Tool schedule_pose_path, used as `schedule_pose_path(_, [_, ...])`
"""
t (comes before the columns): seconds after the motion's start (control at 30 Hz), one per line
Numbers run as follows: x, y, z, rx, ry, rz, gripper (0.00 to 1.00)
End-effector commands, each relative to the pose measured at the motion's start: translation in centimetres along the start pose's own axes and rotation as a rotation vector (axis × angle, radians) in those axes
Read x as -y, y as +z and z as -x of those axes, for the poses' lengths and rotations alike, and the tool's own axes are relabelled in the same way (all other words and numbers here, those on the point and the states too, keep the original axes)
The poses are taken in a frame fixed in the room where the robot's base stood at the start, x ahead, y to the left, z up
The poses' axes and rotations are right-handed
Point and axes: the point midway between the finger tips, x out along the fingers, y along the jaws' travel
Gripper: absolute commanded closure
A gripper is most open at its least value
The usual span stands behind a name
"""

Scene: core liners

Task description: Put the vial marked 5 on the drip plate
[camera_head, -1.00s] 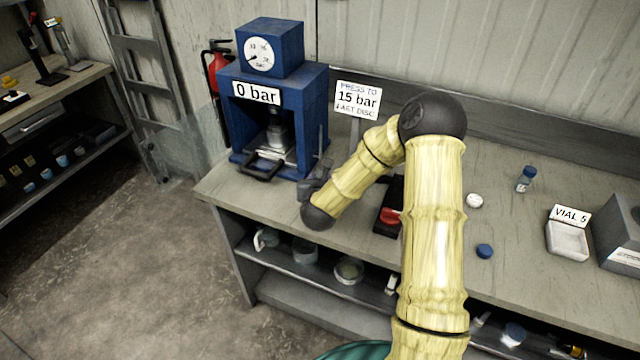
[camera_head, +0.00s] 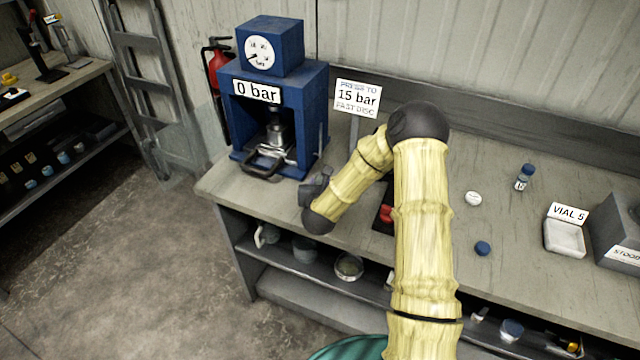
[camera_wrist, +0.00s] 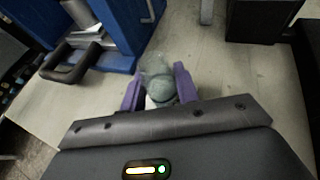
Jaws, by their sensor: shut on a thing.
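My gripper (camera_wrist: 159,92) has its purple fingers shut on a rounded grey-green thing (camera_wrist: 158,72), held above the bench in front of the blue press. I cannot read any number on it. In the head view my gripper (camera_head: 316,186) is just right of the press front, and what it holds is not clear there.
The blue press (camera_head: 275,120) reads 0 bar and has a black handle in front. A white disc (camera_head: 473,198) and a blue cap (camera_head: 482,248) lie on the bench. A grey box (camera_head: 617,235) stands right of the plate. A red-and-black item (camera_head: 386,214) is partly behind my arm.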

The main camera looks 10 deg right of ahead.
Motion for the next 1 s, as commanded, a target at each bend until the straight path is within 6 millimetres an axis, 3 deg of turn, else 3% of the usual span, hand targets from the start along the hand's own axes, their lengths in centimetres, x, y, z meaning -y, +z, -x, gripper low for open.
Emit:
schedule_pose_path(0.03, [0.0,-0.2,-0.1,0.000,0.000,0.000,0.91])
schedule_pose_path(0.07, [0.0,-0.1,0.0,0.000,0.000,0.000,0.63])
schedule_pose_path(0.13, [0.0,-0.1,0.0,0.000,0.000,0.000,0.49])
schedule_pose_path(0.17, [0.0,-0.1,0.0,0.000,0.000,0.000,0.47])
schedule_pose_path(0.57, [0.0,0.2,0.2,0.000,0.000,0.001,0.47])
schedule_pose_path(0.77, [0.0,0.0,2.6,0.000,0.001,0.001,0.47])
schedule_pose_path(1.0, [0.1,0.0,7.0,0.001,0.000,0.001,0.47])
